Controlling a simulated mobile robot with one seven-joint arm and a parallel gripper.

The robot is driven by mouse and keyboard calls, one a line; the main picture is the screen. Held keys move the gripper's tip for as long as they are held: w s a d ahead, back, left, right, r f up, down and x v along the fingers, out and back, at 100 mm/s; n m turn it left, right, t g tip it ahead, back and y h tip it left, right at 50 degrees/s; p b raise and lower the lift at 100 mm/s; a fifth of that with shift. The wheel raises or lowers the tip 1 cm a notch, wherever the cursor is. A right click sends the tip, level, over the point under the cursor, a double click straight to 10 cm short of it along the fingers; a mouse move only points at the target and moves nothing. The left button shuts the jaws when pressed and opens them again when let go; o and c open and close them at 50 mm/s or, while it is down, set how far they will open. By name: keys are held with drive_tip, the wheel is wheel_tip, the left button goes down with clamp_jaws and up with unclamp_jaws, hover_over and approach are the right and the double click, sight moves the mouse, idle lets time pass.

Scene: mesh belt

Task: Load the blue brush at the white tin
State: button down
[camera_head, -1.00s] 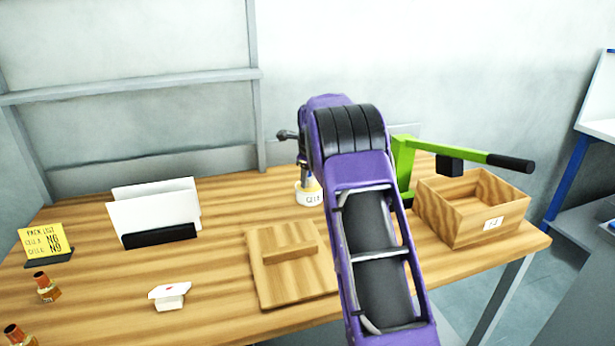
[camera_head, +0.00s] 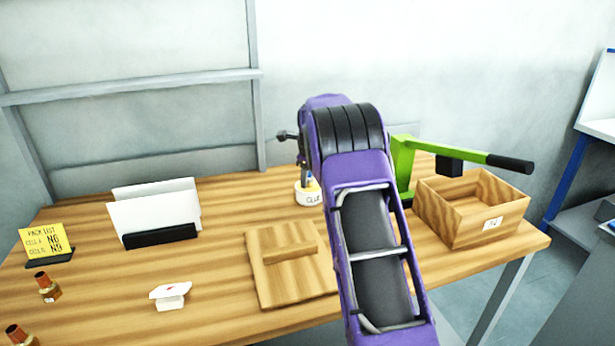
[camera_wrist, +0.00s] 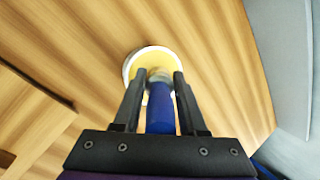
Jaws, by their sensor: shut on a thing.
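The white tin (camera_head: 309,195), marked GLUE, stands on the wooden table at the back, left of my arm. In the wrist view the white tin (camera_wrist: 129,69) shows a round rim and a yellowish inside. My gripper (camera_wrist: 158,76) is shut on the blue brush (camera_wrist: 160,112), whose blue handle lies between the fingers. The brush's far end is over the tin's opening in the wrist view; I cannot tell how deep it reaches. In the head view my gripper is mostly hidden behind my purple arm.
A wooden board with a raised block (camera_head: 290,283) lies in front of the tin. A green press with a black handle (camera_head: 403,165) and an open wooden box (camera_head: 470,225) stand at right. A white paper holder (camera_head: 155,215) and a yellow sign (camera_head: 46,240) stand at left.

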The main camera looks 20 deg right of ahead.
drive_tip(key=shift+r+p, duration=1.95)
drive_tip(key=shift+r, duration=1.5)
drive_tip(key=shift+s, duration=0.1)
